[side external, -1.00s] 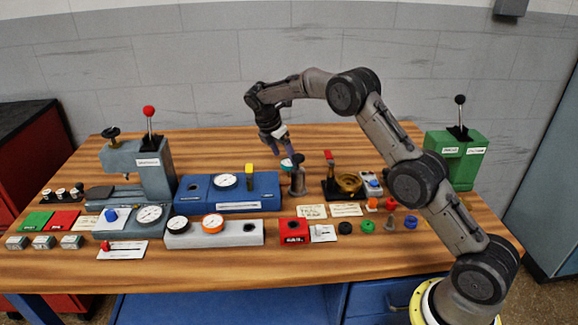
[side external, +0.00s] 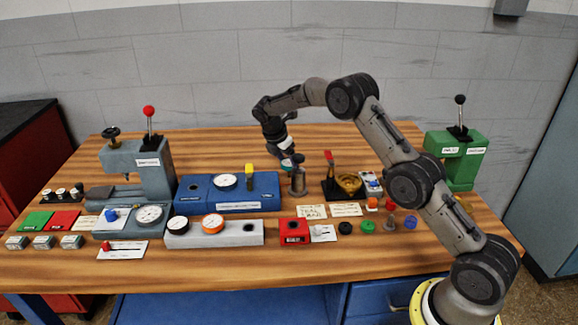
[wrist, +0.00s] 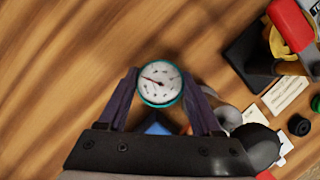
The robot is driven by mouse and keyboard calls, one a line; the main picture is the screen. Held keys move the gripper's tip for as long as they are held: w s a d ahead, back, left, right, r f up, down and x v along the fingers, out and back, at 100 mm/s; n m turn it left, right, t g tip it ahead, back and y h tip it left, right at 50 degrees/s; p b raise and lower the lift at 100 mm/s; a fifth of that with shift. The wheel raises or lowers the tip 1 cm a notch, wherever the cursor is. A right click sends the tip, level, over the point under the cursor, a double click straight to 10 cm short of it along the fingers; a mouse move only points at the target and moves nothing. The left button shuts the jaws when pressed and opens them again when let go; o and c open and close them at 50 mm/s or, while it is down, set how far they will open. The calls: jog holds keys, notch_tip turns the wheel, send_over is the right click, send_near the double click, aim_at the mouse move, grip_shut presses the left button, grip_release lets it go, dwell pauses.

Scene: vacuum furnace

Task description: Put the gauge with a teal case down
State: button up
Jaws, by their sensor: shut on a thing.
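The gauge with a teal case (wrist: 160,84) has a round white dial and a thin needle. In the wrist view it sits between the two fingers of my gripper (wrist: 163,90), which is shut on it, its dial towards the camera. In the side view my gripper (side external: 288,155) points down above the rear middle of the bench, close to a grey post (side external: 298,183). The gauge shows there only as a small teal and white patch. From the side I cannot tell its exact height or whether it touches the post.
A blue block (side external: 258,190) with a dial and yellow tab stands left of my gripper. A black base with a brass bowl (side external: 349,184) stands right. In front are a grey block (side external: 245,235) with two gauges and a red box (side external: 293,231). Bare wood lies behind.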

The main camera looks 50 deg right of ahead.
grip_shut()
notch_tip(320, 180, up, 10)
jog(key=shift+f, duration=0.2)
jog(key=shift+w+r+n, duration=0.1)
jog(key=shift+r+n, duration=0.15)
jog(key=shift+n, duration=0.05)
jog(key=shift+w+a+f+n+t, duration=0.3)
jog(key=shift+f+n+t, duration=0.15)
jog(key=shift+n, duration=0.45)
jog(key=s+a+r+n+t+y, duration=0.15)
jog(key=a+n, duration=0.25)
jog(key=a, duration=0.4)
jog(key=w+a+r+n+t, duration=0.1)
jog(key=a+r+n, duration=0.2)
jog(key=a, duration=0.5)
jog(key=s+a+r+n+t+y, duration=0.15)
jog(key=a+n, duration=0.25)
jog(key=a, duration=0.4)
send_over(193, 185)
jog(key=s, duration=0.1)
notch_tip(193, 185, down, 10)
jog(key=shift+a+f+g+h, duration=0.15)
jog(key=shift+f, duration=0.45)
jog(key=shift+a+f+g+h, duration=0.1)
jog(key=shift+a+f+h, duration=0.05)
jog(key=shift+f, duration=0.4)
